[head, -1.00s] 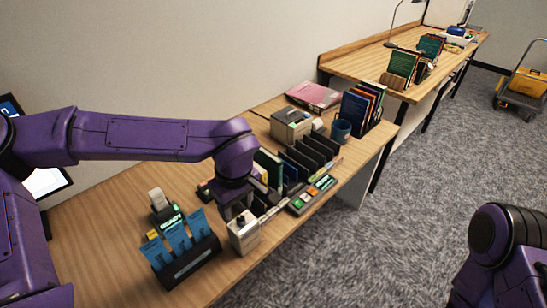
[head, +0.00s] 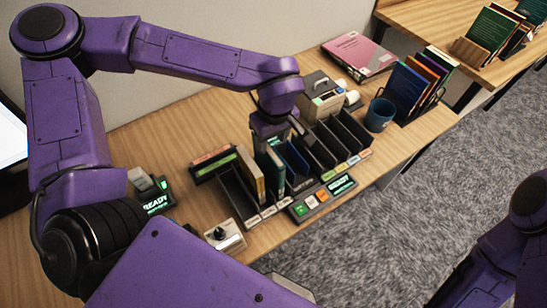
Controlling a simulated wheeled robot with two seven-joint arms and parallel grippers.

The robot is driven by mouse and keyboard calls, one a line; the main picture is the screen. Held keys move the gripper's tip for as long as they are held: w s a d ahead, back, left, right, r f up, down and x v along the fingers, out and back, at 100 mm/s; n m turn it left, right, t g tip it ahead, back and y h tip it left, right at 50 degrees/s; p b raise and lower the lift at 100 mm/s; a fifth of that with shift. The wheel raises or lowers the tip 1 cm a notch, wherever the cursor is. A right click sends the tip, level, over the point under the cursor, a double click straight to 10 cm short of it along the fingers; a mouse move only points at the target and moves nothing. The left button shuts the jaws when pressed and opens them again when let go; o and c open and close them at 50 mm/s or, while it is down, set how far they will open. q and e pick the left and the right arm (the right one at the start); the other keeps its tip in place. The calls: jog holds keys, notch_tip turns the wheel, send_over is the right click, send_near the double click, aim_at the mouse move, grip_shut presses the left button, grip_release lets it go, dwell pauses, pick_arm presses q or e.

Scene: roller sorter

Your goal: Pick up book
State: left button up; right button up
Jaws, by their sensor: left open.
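A black slotted sorter (head: 317,150) stands on the wooden desk, with several upright books in its left slots. A tan book (head: 250,174), a dark green book (head: 270,168) and a blue book (head: 293,157) show there. My left gripper (head: 281,136) is open, pointing down just above the green and blue books. Its fingers partly hide the book tops, and I cannot tell whether it touches one. My right arm enters at the lower right, with its gripper out of view. A pink book (head: 357,54) lies flat at the back.
A button panel (head: 322,198) with a lit READY display lies in front of the sorter. A blue mug (head: 380,114), a beige machine (head: 322,95) and a rack of books (head: 418,84) stand to the right. A small box with a knob (head: 224,236) is at the front edge.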

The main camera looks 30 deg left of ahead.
aim_at(269, 148)
pick_arm(q)
jog(key=shift+s+a+f, duration=0.2)
jog(key=shift+s+f, duration=0.45)
jog(key=shift+s, duration=0.15)
jog(key=f, duration=0.1)
jog(key=w+f+p, duration=0.1)
jog(key=f, duration=0.1)
jog(key=w+f, duration=0.1)
jog(key=f, duration=0.1)
jog(key=shift+a+f, duration=0.2)
jog(key=shift+a, duration=0.2)
jog(key=shift+s+r, duration=0.2)
jog(key=shift+s, duration=0.25)
jog(key=c, duration=0.5)
grip_shut()
jog(key=shift+w+d, duration=0.1)
pick_arm(e)
jog(key=shift+s+r, duration=0.25)
jog(key=shift+r, duration=0.2)
jog(key=shift+s+r, duration=0.2)
jog(key=shift+r, duration=0.25)
